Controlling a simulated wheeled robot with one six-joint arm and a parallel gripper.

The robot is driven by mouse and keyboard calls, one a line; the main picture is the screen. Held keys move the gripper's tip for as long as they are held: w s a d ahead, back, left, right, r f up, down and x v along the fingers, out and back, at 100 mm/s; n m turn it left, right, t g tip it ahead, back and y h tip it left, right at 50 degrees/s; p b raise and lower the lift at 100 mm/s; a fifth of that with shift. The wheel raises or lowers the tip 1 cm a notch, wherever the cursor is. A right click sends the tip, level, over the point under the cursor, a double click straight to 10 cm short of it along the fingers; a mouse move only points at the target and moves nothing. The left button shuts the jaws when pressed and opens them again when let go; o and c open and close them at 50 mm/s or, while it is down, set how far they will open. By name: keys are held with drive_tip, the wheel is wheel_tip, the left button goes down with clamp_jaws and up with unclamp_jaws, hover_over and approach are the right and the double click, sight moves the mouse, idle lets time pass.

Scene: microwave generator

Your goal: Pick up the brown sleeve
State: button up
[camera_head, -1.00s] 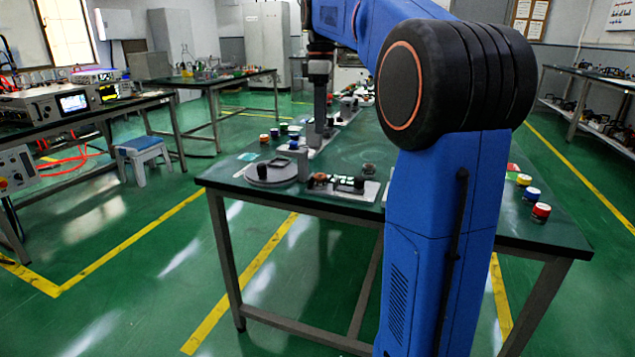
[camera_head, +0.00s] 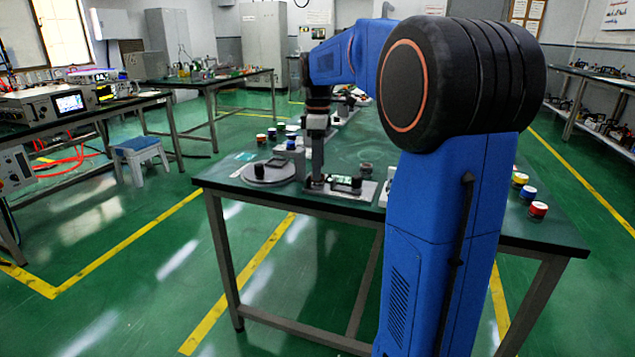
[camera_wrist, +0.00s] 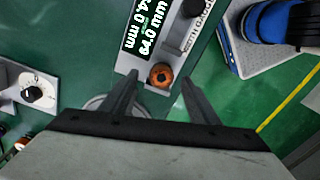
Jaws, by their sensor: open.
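The brown sleeve (camera_wrist: 160,75) shows in the wrist view as a small copper-brown ring with a dark hole, on the end of a light grey plate (camera_wrist: 150,97) that carries a black "64.0 mm" display (camera_wrist: 146,28). My gripper (camera_wrist: 160,80) is open, with its two dark fingertips to the left and right of the sleeve in the picture. I cannot tell how high the fingertips are above it. Nothing is held. In the head view my gripper (camera_head: 315,184) points down over the left end of the plate (camera_head: 345,194), and the sleeve is hidden there.
A grey round platform (camera_head: 270,172) stands left of my gripper. A dark knob (camera_wrist: 192,8) sits on the plate near the display. Several small coloured jars (camera_head: 528,193) stand at the table's right. The table edge (camera_head: 290,205) runs close in front.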

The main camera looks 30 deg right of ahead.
drive_tip(key=shift+s+f, duration=0.15)
drive_tip(key=shift+f, duration=1.7)
drive_tip(key=shift+c, duration=0.5)
drive_tip(key=c, duration=1.1)
drive_tip(key=shift+c, duration=0.2)
wheel_tip(320, 180, up, 10)
